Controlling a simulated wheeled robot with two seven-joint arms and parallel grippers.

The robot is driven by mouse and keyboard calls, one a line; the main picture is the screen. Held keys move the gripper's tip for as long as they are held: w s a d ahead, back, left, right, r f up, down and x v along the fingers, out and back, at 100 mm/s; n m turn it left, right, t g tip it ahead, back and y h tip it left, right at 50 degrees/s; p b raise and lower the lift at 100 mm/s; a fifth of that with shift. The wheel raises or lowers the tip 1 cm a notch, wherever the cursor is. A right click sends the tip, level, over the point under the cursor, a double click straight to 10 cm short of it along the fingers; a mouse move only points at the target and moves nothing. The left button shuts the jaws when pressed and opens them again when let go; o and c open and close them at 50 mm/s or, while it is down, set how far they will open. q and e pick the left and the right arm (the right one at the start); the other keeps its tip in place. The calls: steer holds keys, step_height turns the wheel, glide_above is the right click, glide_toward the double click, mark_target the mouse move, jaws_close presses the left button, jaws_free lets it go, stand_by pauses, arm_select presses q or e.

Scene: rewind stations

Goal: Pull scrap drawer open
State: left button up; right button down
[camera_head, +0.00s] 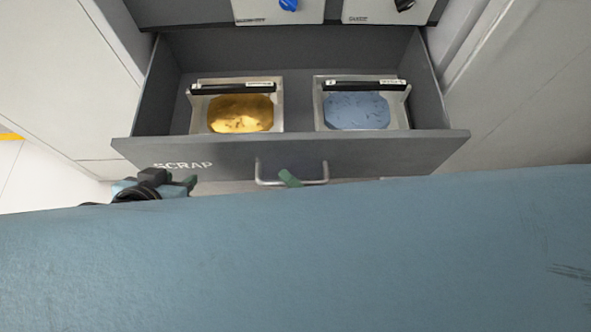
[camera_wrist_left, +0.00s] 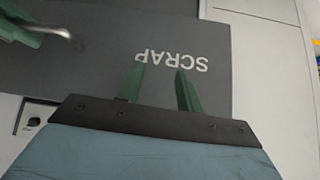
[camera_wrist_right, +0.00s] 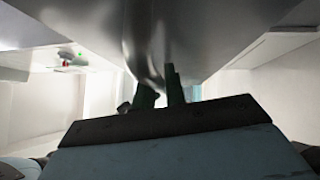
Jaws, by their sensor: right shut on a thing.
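The grey scrap drawer (camera_head: 290,158) stands open, its inside showing in the head view. Its front carries the word SCRAP and a silver bar handle (camera_head: 325,172). My right gripper (camera_head: 290,179) is shut on the handle; a green finger shows across the bar. In the right wrist view its fingers (camera_wrist_right: 160,90) are close together under a shiny grey surface, and their grip is partly hidden. My left gripper (camera_head: 175,184) is apart from the handle, near the drawer front's left end. In the left wrist view its fingers (camera_wrist_left: 161,90) are spread and empty before the SCRAP lettering.
Inside the drawer are a tray with a gold piece (camera_head: 240,113) and a tray with a blue piece (camera_head: 356,110). Pale cabinet panels (camera_head: 520,90) flank the drawer. Two white labelled boxes (camera_head: 278,12) show above it. My blue body hides the foreground.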

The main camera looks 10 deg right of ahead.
steer(key=c, duration=1.5)
jaws_free()
steer(key=shift+o, duration=0.2)
steer(key=shift+s, duration=0.1)
